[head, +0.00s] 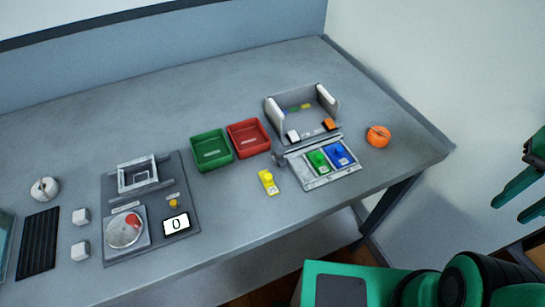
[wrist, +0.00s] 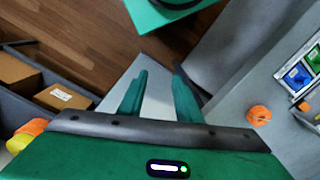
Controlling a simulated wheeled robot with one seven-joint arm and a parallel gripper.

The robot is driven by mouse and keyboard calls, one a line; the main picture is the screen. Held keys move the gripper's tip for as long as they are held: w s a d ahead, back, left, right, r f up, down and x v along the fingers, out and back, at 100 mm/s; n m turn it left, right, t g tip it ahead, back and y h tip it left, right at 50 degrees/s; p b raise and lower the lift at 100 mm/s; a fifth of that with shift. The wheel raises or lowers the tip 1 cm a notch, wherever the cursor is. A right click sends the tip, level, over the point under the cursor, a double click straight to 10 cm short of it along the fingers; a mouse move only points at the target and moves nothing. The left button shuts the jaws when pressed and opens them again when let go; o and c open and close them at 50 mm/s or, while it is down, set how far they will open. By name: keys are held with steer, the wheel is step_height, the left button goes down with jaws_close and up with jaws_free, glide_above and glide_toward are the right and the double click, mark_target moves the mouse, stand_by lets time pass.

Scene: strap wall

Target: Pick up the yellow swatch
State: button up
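The yellow swatch (head: 268,182) lies flat on the grey table (head: 225,222), in front of the red tray and just left of a hinged panel that holds a green swatch (head: 318,161) and a blue swatch (head: 340,154). My gripper (head: 518,200) is at the far right of the head view, off the table and well away from the yellow swatch. In the wrist view its two green fingers (wrist: 160,95) stand apart with nothing between them. The yellow swatch does not show in the wrist view.
A green tray (head: 211,150) and a red tray (head: 249,138) stand behind the yellow swatch. An open grey box (head: 302,108) is at the back right, with an orange round object (head: 378,136) beside it. A device with a display (head: 176,224) stands left.

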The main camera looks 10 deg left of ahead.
steer(key=shift+w, duration=0.4)
steer(key=shift+a, duration=0.1)
